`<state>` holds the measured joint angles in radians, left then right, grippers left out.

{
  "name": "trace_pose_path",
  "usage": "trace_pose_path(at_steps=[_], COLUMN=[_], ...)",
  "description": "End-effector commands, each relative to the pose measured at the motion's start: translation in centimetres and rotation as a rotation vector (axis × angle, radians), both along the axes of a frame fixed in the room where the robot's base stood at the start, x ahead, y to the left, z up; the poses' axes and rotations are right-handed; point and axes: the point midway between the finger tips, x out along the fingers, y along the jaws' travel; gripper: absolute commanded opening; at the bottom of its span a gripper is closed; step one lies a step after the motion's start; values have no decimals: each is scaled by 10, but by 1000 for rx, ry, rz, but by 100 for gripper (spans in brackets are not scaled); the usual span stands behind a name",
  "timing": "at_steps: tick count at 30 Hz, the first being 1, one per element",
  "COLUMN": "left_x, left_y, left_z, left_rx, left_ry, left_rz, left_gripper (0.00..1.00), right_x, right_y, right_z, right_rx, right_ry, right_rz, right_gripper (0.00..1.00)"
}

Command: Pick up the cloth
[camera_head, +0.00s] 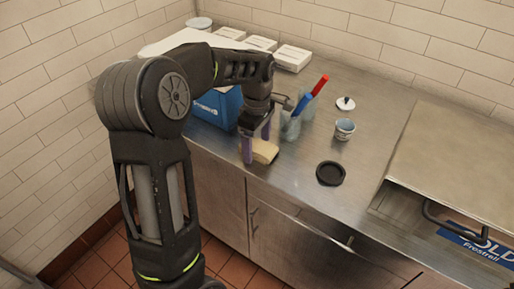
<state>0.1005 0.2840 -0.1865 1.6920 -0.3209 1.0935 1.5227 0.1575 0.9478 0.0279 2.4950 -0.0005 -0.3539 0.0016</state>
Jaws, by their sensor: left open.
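A yellowish folded cloth (265,151) lies on the steel counter near its front edge. My left gripper (257,145) points down at the cloth, with its purple-grey fingers apart. One finger is in front of the cloth's left end and the other is behind it. I cannot tell whether the fingers touch the cloth. Part of the cloth is hidden by the near finger. My right gripper is not in view.
A blue box (217,108) stands left of the gripper. A clear container (291,124) holds red and blue markers close behind the cloth. A black lid (330,173), a small cup (344,129) and a white lid (345,103) are to the right. White boxes (292,57) stand behind.

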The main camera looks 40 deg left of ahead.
Motion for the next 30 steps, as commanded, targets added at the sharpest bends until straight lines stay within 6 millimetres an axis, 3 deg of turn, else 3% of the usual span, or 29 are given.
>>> trace_pose_path(at_steps=[10,30], left_x=[0,0], left_y=[0,0], left_z=[0,0], left_rx=[0,0], left_ry=[-1,0], left_rz=[0,0], left_gripper=[78,24], right_x=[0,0], right_y=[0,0], right_z=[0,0], right_rx=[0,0], right_ry=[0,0], right_rz=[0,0], right_gripper=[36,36])
